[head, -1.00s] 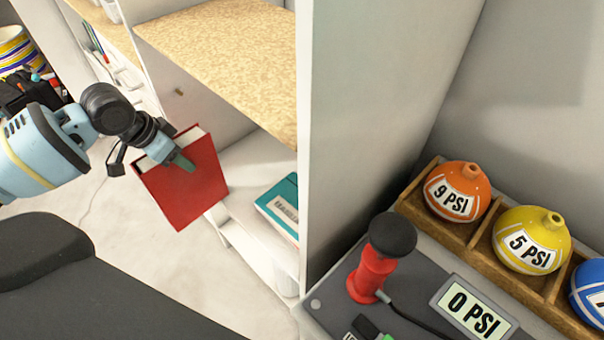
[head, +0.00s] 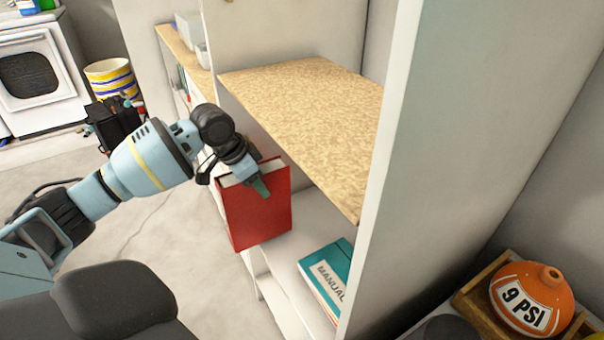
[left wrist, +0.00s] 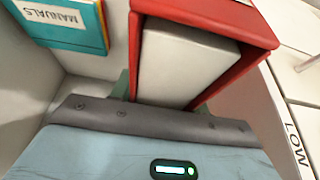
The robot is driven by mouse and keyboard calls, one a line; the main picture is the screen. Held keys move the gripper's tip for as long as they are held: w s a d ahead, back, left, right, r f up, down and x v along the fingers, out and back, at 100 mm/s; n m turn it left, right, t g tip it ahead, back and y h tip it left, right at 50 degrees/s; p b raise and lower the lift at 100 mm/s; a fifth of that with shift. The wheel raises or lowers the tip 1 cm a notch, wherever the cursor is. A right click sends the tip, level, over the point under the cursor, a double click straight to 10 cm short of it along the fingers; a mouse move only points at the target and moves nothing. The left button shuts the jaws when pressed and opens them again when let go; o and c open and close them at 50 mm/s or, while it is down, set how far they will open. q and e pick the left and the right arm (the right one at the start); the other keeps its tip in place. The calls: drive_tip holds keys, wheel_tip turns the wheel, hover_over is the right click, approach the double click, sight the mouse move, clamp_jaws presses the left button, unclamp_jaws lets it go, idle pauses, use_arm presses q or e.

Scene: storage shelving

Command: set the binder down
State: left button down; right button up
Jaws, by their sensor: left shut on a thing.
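A red binder (head: 258,212) hangs nearly upright from my left gripper (head: 258,186), in front of the open lower bay of the shelving. My left gripper is shut on the binder's upper part, with one green fingertip showing on its red cover. In the left wrist view the binder (left wrist: 262,32) fills the upper middle, its pale pages facing the camera, and the left gripper (left wrist: 160,100) is partly hidden behind its own housing. The binder's lower edge overlaps the lower shelf's front in the head view; I cannot tell whether they touch. My right gripper is not in view.
A teal manual (head: 328,275) lies on the white lower shelf (head: 290,255), right of the binder; it also shows in the left wrist view (left wrist: 65,25). A speckled tan shelf (head: 300,120) is above. A white side panel (head: 430,150) bounds the right.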

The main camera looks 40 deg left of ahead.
sight(287, 170)
use_arm(q)
drive_tip(key=w+d, duration=0.1)
drive_tip(key=w, duration=0.1)
drive_tip(key=w+d, duration=0.1)
drive_tip(key=w, duration=0.2)
drive_tip(key=w+d, duration=0.1)
drive_tip(key=w, duration=0.1)
drive_tip(key=shift+w+b, duration=0.25)
drive_tip(key=shift+b, duration=0.05)
drive_tip(key=shift+w+d+f+b, duration=0.15)
drive_tip(key=shift+w+d+f, duration=0.1)
drive_tip(key=shift+w, duration=0.35)
drive_tip(key=shift+w+d+f+b, duration=0.1)
drive_tip(key=shift+w+d+f, duration=0.15)
drive_tip(key=shift+w, duration=0.35)
drive_tip(key=shift+w+d+f+b, duration=0.15)
drive_tip(key=shift+w+d+f, duration=0.1)
drive_tip(key=shift+w, duration=0.35)
drive_tip(key=c, duration=0.7)
unclamp_jaws()
drive_tip(key=shift+f, duration=0.1)
